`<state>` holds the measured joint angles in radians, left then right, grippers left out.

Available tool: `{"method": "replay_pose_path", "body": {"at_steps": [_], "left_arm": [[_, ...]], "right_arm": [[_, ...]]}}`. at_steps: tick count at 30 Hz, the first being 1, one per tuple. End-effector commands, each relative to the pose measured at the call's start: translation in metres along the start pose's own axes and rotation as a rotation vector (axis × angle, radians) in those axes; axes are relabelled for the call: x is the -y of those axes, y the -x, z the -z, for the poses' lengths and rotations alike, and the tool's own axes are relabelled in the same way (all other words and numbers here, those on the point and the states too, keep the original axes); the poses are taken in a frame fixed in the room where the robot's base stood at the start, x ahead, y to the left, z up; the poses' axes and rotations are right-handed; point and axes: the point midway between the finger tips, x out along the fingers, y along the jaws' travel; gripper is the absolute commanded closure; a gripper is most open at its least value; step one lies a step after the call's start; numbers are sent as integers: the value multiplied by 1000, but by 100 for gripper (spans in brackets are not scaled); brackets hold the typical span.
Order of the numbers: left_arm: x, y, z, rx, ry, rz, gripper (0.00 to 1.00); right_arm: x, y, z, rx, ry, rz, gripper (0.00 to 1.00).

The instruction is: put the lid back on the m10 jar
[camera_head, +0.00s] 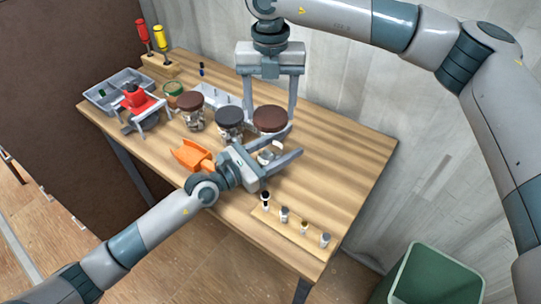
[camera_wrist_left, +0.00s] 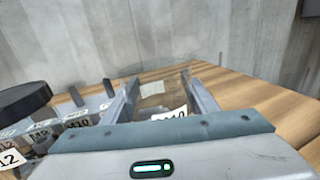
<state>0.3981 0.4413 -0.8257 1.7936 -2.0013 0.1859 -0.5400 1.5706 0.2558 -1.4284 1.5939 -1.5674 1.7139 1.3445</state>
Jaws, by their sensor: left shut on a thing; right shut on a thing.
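The m10 jar (camera_head: 270,153) is clear, with a white label; its label, partly readable as "10", shows in the left wrist view (camera_wrist_left: 172,113). My left gripper (camera_head: 296,140) is shut around the jar's sides, its fingers on either side of it in the left wrist view (camera_wrist_left: 152,78). A round brown lid (camera_head: 270,118) is between the fingers of my right gripper (camera_head: 268,112), which comes down from above and is shut on it. The lid appears above the jar and apart from it; the exact gap cannot be told. The right gripper is outside the left wrist view.
A dark-lidded jar (camera_head: 229,120) and a brown-lidded jar (camera_head: 191,103) stand left of my left gripper. An orange scoop (camera_head: 192,156) lies in front. A green bin (camera_head: 435,275) stands right of the table.

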Motion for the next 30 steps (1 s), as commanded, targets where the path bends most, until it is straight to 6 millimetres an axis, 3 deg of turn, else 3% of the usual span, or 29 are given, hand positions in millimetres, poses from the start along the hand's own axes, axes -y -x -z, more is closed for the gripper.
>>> {"method": "replay_pose_path", "body": {"at_steps": [15,30], "left_arm": [[0,0,0,0,1,0,87],[0,0,0,0,1,0,87]], "right_arm": [[0,-48,0,-2,0,0,63],[0,-50,0,-2,0,0,63]]}}
